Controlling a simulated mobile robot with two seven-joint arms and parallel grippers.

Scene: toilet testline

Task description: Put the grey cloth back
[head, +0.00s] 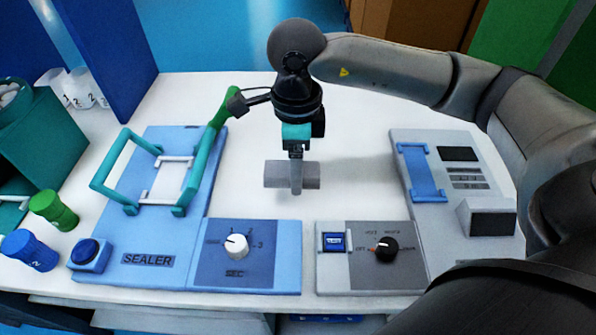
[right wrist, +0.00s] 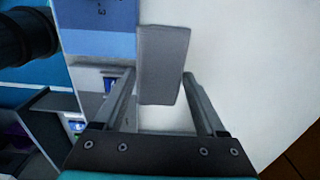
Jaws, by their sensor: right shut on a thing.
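The grey cloth (head: 278,174) is a small flat grey block-like piece in the middle of the head view. My right gripper (head: 296,180) points down and is shut on it, holding it over the white table between the sealer and the grey device. In the right wrist view the cloth (right wrist: 162,62) sits between the two fingers (right wrist: 158,88) and sticks out beyond their tips. Whether the cloth touches the table cannot be told. My left gripper is not in view.
The blue sealer (head: 148,262) with its teal and green handle stands left. The grey device (head: 450,175) stands right, and a grey control panel (head: 350,270) in front. Blue and green containers (head: 52,210) are at far left. The white table (head: 350,200) is clear around the cloth.

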